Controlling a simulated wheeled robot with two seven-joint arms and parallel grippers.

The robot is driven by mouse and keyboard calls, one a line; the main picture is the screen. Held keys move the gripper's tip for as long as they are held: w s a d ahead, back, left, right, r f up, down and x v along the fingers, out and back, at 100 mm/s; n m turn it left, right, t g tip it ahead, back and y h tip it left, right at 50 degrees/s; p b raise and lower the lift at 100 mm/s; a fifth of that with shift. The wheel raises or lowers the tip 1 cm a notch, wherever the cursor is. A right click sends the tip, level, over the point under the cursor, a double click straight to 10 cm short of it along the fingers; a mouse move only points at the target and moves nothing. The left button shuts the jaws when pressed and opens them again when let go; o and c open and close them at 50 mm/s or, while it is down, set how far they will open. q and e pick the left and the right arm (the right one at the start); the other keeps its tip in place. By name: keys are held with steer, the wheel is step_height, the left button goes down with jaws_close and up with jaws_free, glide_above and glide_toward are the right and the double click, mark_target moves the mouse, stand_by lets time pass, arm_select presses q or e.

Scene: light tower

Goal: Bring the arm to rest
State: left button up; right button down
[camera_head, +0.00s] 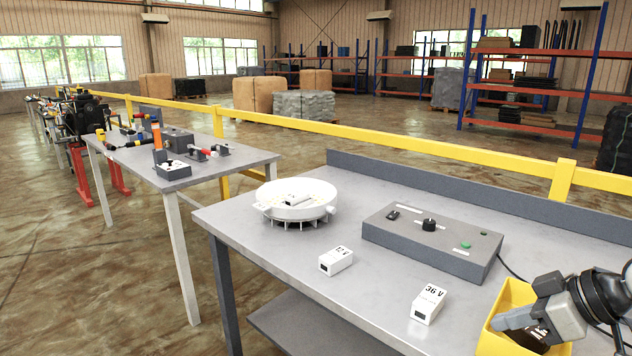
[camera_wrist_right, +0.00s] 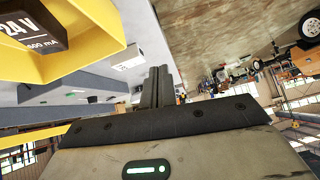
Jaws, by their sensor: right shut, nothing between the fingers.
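My right gripper (camera_head: 503,321) is at the lower right of the head view, over the yellow bin (camera_head: 487,341). Its fingers are together and empty; they also show closed in the right wrist view (camera_wrist_right: 158,84). The wrist view shows the yellow bin (camera_wrist_right: 105,62) at upper left with a dark block marked 24 V (camera_wrist_right: 28,28) in it. My left arm and gripper are not in view.
On the grey table (camera_head: 265,258) stand a white round ribbed part (camera_head: 297,210), a white 12 V block (camera_head: 336,261), a white 36 V block (camera_head: 428,304) and a grey control box (camera_head: 430,242). A yellow rail (camera_head: 400,148) runs behind.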

steer(key=s+a+f+m+t+h, duration=0.1)
steer(key=s+a+f, duration=0.15)
steer(key=f, duration=0.65)
steer(key=s+a+f+m, duration=0.1)
steer(key=a+f, duration=0.3)
steer(key=f, duration=0.4)
steer(key=s+a+f+m+t+h, duration=0.1)
steer(key=s+a+f, duration=0.3)
steer(key=s+a, duration=0.1)
steer(key=s+a+f+m+t+h, duration=0.1)
steer(key=s+a+f, duration=0.2)
steer(key=s+a, duration=0.3)
steer(key=shift+a+f+m+t, duration=0.3)
steer(key=shift+a+f+t, duration=0.1)
steer(key=shift+a, duration=0.1)
